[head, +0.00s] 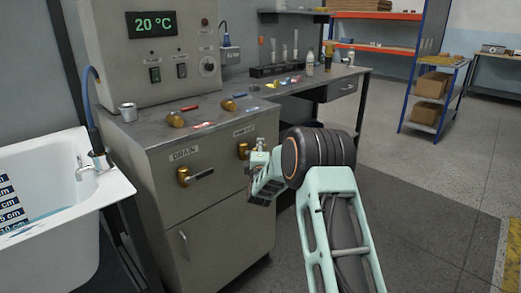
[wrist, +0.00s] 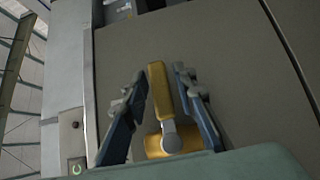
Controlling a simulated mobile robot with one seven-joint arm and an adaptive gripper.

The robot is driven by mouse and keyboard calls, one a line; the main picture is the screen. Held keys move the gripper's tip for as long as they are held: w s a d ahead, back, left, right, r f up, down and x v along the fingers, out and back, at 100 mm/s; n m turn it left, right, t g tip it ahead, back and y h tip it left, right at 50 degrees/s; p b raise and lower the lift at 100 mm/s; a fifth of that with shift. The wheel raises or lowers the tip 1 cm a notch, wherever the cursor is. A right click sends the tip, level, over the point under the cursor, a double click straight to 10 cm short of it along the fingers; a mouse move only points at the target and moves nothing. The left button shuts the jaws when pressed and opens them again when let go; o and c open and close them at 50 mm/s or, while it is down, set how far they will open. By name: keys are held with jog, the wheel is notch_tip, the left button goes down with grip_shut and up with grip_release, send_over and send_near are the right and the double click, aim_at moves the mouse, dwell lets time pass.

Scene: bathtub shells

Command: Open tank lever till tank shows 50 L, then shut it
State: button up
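A brass valve (head: 243,151) is on the cabinet front, right of the drain lever, under a label too small to read surely. My gripper (head: 258,174) is in front of it and hides part of it. In the wrist view a lever with a yellow handle (wrist: 160,92) and a brass body (wrist: 172,141) lies between the fingers of my gripper (wrist: 160,74). The fingers are open, with a gap on each side of the handle. The display (head: 153,24) reads 20 °C; no litre reading shows.
The drain lever (head: 196,176) has a dark handle pointing right. A red-handled lever (head: 184,114) and a blue-handled lever (head: 233,102) sit on the cabinet top, with a metal cup (head: 128,112). A white bathtub (head: 108,190) stands left.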

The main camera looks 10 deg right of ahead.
grip_shut()
jog(key=shift+g+p, duration=0.3)
jog(key=shift+p, duration=0.15)
jog(key=shift+f+m+p, duration=0.1)
jog(key=shift+m+p, duration=0.2)
jog(key=shift+m, duration=0.1)
jog(key=shift+s+a+f+m+g+y+p, duration=0.15)
jog(key=shift+f+m+g+y+p, duration=0.15)
jog(key=shift+f+m+g+p, duration=0.55)
jog(key=shift+s+a+f+m+g+y+p, duration=0.55)
jog(key=shift+a+f+m+g+y+p, duration=0.15)
jog(key=shift+m+g+y, duration=0.55)
jog(key=shift+s+a+f+m+g+y+p, duration=0.6)
jog(key=shift+a+m+g+y, duration=0.3)
jog(key=shift+g+y, duration=0.45)
jog(key=shift+s+a+f+m+g+y+p, duration=0.65)
jog(key=shift+m+g+y, duration=0.45)
jog(key=shift+g, duration=0.45)
jog(key=shift+w+a+f, duration=0.1)
jog(key=shift+a+f, duration=0.05)
